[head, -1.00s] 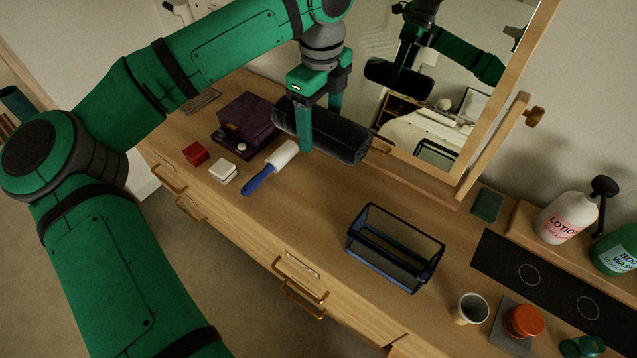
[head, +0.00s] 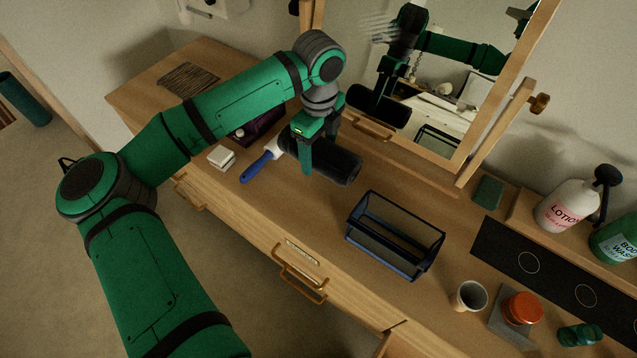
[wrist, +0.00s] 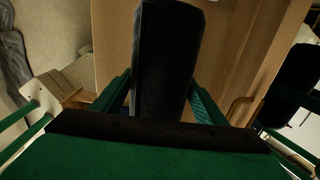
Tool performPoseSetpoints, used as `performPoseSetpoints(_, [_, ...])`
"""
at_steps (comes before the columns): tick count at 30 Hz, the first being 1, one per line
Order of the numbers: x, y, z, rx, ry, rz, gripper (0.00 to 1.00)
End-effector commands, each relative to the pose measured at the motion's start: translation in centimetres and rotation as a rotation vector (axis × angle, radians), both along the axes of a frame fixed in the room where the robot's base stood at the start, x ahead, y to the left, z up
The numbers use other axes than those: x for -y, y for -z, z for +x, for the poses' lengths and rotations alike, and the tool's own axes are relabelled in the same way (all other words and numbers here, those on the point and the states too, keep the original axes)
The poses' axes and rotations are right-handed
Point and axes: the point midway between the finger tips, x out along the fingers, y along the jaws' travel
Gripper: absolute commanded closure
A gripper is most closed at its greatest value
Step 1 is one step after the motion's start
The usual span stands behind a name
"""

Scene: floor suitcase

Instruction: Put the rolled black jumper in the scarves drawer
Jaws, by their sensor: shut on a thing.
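The rolled black jumper (head: 326,162) is a thick dark cylinder over the dresser top, in front of the mirror. My gripper (head: 307,160) is shut on it, with the fingers on either side of the roll. In the wrist view the jumper (wrist: 165,55) stretches away between the two fingers (wrist: 160,100). Whether it touches the dresser top is hard to tell. A dresser drawer front (head: 270,238) below the top carries a label plate (head: 302,252) and a brass handle (head: 302,284). The label is too small to read, and this drawer looks shut.
A blue-handled lint roller (head: 259,167) and a white box (head: 221,157) lie left of the jumper. A dark mesh basket (head: 395,237) stands to its right. A cup (head: 469,297), an orange jar (head: 521,308) and a lotion bottle (head: 567,206) are further right. The mirror (head: 455,85) stands behind.

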Motion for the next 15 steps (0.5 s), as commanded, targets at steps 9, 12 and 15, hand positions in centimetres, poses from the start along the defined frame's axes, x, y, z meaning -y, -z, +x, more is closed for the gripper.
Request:
performPoseSetpoints(9, [0.1,0.4,0.0,0.0,0.001,0.0,0.67])
performPoseSetpoints(12, [0.1,1.5,0.0,-0.001,0.001,-0.001,0.67])
performPoseSetpoints(15, [0.1,3.2,-0.1,-0.002,0.002,-0.001,0.67])
